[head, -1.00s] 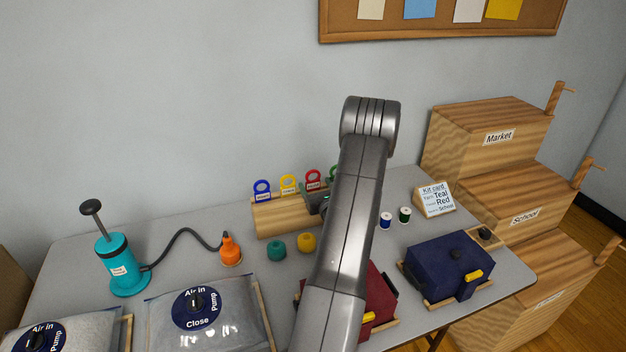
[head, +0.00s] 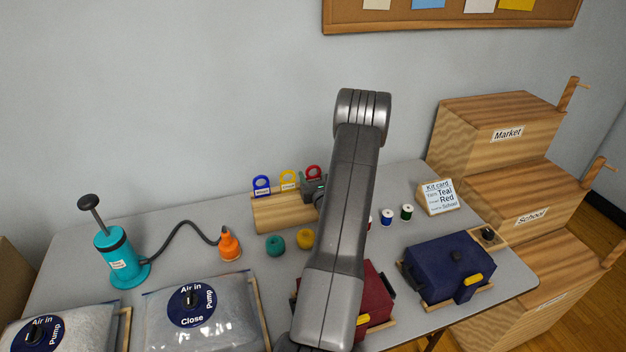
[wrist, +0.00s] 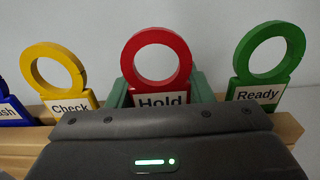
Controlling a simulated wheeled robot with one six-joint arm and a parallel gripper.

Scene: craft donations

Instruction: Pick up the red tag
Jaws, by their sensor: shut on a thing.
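The red tag (wrist: 183,76) has a ring top and a white label reading "Hold". It stands upright in the wooden rack (head: 283,213), between the yellow "Check" tag (wrist: 78,76) and the green "Ready" tag (wrist: 266,70). In the head view the red tag (head: 314,171) shows just above my gripper (head: 313,188). In the wrist view my gripper (wrist: 162,97) has greenish fingers on both sides of the red tag, shut on it at label height. My gripper body hides the tag's lower part. The red tag still appears seated in the rack.
The blue tag (head: 262,185) is at the rack's left end. A teal yarn ball (head: 275,245) and a yellow one (head: 305,239) lie in front of the rack. Spools (head: 387,217) and the kit card (head: 439,197) are to the right. A teal pump (head: 121,259) stands at left.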

